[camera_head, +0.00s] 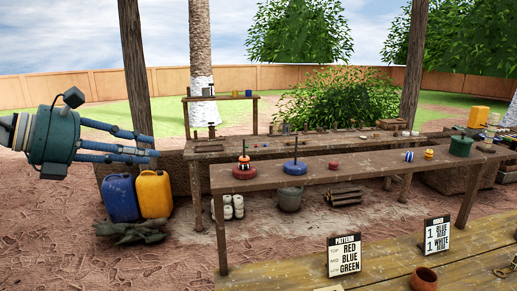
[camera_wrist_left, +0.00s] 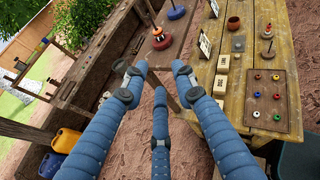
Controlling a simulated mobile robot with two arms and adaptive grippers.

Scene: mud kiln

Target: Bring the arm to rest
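My left gripper (camera_head: 153,146) reaches in from the left in the head view, held in the air to the left of the long wooden bench (camera_head: 330,168). Its blue fingers are spread apart with nothing between them. The left wrist view also shows the left gripper (camera_wrist_left: 155,78), with a clear gap between its fingertips. No part of it touches the benches or the things on them. My right gripper is in neither view.
A blue jerrycan (camera_head: 119,199) and a yellow one (camera_head: 154,194) stand below the gripper. The bench bears a red ring base (camera_head: 245,173) and a blue one (camera_head: 294,168). A nearer table (camera_head: 400,262) holds pattern and order cards. Air around the gripper is free.

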